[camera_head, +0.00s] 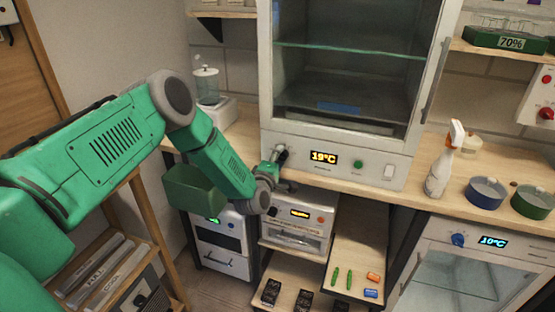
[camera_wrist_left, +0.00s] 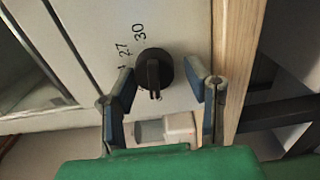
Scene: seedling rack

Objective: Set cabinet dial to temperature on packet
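The white cabinet (camera_head: 400,172) has a lit display (camera_head: 323,159) reading 19°C. Its black dial (camera_wrist_left: 154,72) shows in the left wrist view, with the printed marks 27 and 30 beside it. In the head view my left gripper (camera_head: 277,156) is at the panel left of the display and hides much of the dial area. In the left wrist view my left gripper (camera_wrist_left: 163,88) is open, its fingers apart on either side of the dial, with gaps visible. A pale block shows between the finger bases; I cannot tell what it is. I cannot make out a packet. My right gripper is not in view.
A spray bottle (camera_head: 440,165), a blue bowl (camera_head: 486,194) and a green bowl (camera_head: 533,202) stand on the counter at right. A lower unit's display (camera_head: 493,242) reads 10°C. The cabinet's glass door is above the panel. Small coloured items lie on a low shelf (camera_head: 358,245).

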